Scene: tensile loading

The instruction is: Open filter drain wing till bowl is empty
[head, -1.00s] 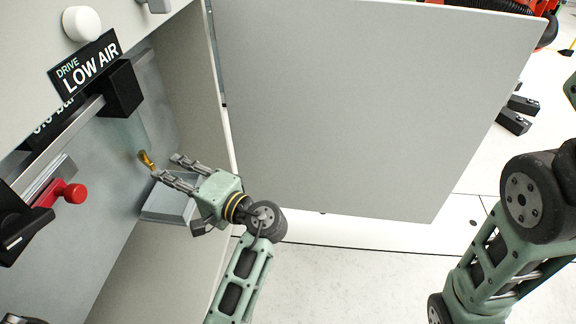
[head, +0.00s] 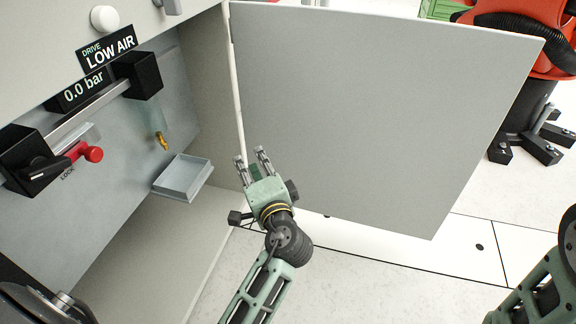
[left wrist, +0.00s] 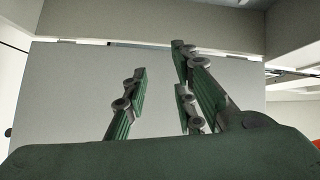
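The brass drain wing (head: 161,141) hangs at the lower end of a pale, see-through filter bowl (head: 153,113) inside the cabinet. The bowl's contents cannot be made out. A shallow grey tray (head: 182,178) sits below the wing. My left gripper (head: 251,157) is to the right of the wing and tray, in front of the open cabinet door, touching neither. Its fingers are apart and empty, which also shows in the left wrist view (left wrist: 158,90). My right gripper is out of view; only part of my right arm shows at lower right.
The grey cabinet door (head: 370,110) stands open behind my left gripper. A black bar and a red-knobbed lever (head: 92,154) marked LOCK are left of the wing. Signs read LOW AIR (head: 110,50) and 0.0 bar (head: 83,89).

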